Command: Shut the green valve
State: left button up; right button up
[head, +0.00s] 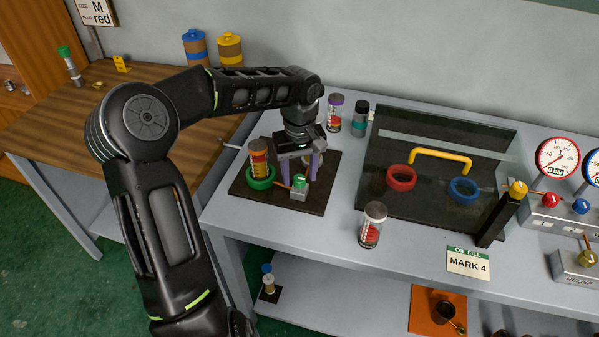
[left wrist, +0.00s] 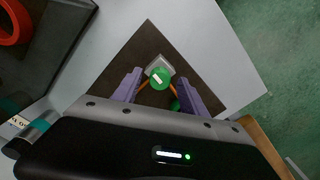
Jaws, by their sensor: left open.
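The green valve (head: 299,182) is a round green knob on a small grey block, on a dark square plate (head: 318,197) at the left of the bench. In the left wrist view the knob (left wrist: 159,78) has a pale mark on top and an orange pipe by it. My left gripper (head: 299,168) points down at the knob. Its purple fingers (left wrist: 158,86) are open, one on each side of the knob in the wrist view, with gaps between. I cannot tell how near their tips are in height. My right gripper is not in view.
A red-and-yellow filled cylinder (head: 259,158) stands in a green ring (head: 259,178) beside the valve. A clear jar (head: 372,225) and a dark panel (head: 432,205) with red and blue rings are to the right. Gauges (head: 557,158) stand at far right. Bench front is mostly clear.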

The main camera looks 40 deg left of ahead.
pick_arm(q)
grip_shut()
dwell(0.4)
jog(key=shift+m, duration=0.5)
jog(key=m, duration=0.3)
jog(key=shift+m, duration=0.3)
jog(key=m, duration=0.3)
jog(key=shift+m, duration=0.3)
jog(key=m+p, duration=0.1)
jog(key=m, duration=0.3)
jog(key=shift+r, duration=0.1)
jog(key=m, duration=0.4)
jog(key=shift+m, duration=0.3)
